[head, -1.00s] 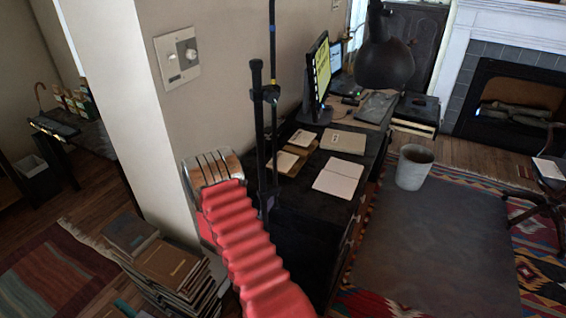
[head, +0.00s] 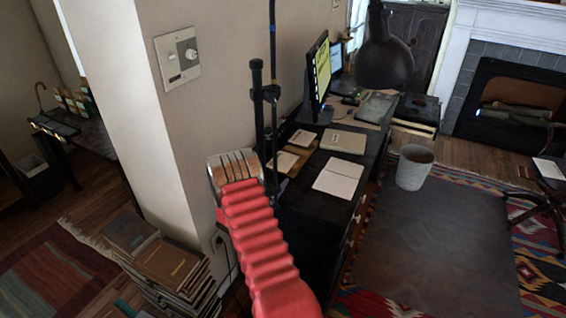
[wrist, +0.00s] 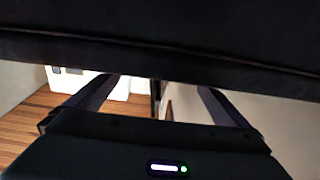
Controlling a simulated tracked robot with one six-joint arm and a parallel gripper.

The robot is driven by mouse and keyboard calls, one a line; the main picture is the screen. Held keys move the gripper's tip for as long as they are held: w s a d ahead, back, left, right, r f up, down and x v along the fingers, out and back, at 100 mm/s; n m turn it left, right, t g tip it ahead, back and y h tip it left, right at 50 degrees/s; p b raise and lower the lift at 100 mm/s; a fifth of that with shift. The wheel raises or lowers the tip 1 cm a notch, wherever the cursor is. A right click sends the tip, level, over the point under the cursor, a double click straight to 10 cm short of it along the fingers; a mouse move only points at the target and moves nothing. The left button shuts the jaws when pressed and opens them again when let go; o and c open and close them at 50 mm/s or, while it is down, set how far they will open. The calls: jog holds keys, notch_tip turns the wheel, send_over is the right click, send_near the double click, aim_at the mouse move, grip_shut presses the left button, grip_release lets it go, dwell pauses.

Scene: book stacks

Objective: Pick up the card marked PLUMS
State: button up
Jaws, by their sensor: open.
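No lettering is legible, so I cannot tell which card is marked PLUMS.
A monitor (head: 319,80) and black lamp (head: 385,62) stand at the desk's far end. A dark upright pole (head: 259,115) rises close to my arm. Stacked books (head: 168,264) stand left on the floor. A bin (head: 415,168) stands right. A dark slab (wrist: 180,40) crosses the wrist view.

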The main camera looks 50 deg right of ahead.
send_near(283, 162)
jog(key=x, duration=0.2)
jog(key=shift+w+d+f, duration=0.15)
jog(key=shift+w+d, duration=0.1)
dwell(0.4)
jog(key=c, duration=1.1)
